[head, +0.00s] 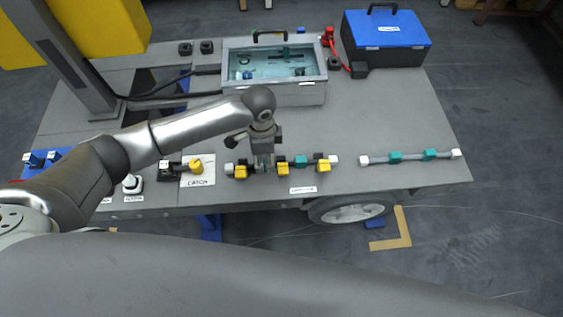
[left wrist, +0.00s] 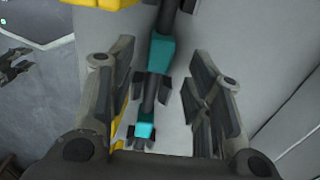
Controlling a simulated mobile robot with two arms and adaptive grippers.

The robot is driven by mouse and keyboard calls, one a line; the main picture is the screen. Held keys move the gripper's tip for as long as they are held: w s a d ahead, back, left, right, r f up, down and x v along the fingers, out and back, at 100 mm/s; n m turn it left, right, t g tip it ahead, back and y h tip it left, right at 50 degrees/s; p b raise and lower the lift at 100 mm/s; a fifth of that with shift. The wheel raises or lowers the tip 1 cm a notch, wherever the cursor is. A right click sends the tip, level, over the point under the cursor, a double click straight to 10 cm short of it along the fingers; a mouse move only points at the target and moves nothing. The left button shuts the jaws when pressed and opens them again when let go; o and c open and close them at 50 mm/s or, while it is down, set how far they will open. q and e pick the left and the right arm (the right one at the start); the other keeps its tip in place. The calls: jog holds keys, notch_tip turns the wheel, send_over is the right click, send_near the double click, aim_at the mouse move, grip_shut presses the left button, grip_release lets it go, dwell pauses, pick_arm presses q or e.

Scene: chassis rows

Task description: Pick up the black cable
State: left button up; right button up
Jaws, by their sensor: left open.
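A black cable (head: 311,160) lies along the front of the grey table, with teal sleeves and yellow blocks (head: 323,166) along it. My left gripper (head: 264,163) points down over its middle, open. In the left wrist view, a dark length of cable (left wrist: 152,93) with teal sleeves (left wrist: 153,60) runs between the two spread fingers of the left gripper (left wrist: 160,110). I cannot tell whether the fingers touch it. The gripper hides part of the row in the head view. My right gripper is not in view.
A grey cable with teal sleeves (head: 395,156) lies to the right. A clear-lidded case (head: 310,95) and a blue-topped toolbox (head: 388,55) stand at the back. A small black part with a yellow knob (head: 196,166) sits left. The table's right middle is clear.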

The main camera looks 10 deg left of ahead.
aim_at(264, 162)
pick_arm(q)
notch_tip(264, 162, down, 3)
jog(key=shift+s+r, duration=0.15)
jog(key=shift+r, duration=0.05)
jog(key=shift+f, duration=0.35)
jog(key=shift+c, duration=1.3)
jog(key=c, duration=0.5)
jog(key=shift+c, duration=1.1)
grip_shut()
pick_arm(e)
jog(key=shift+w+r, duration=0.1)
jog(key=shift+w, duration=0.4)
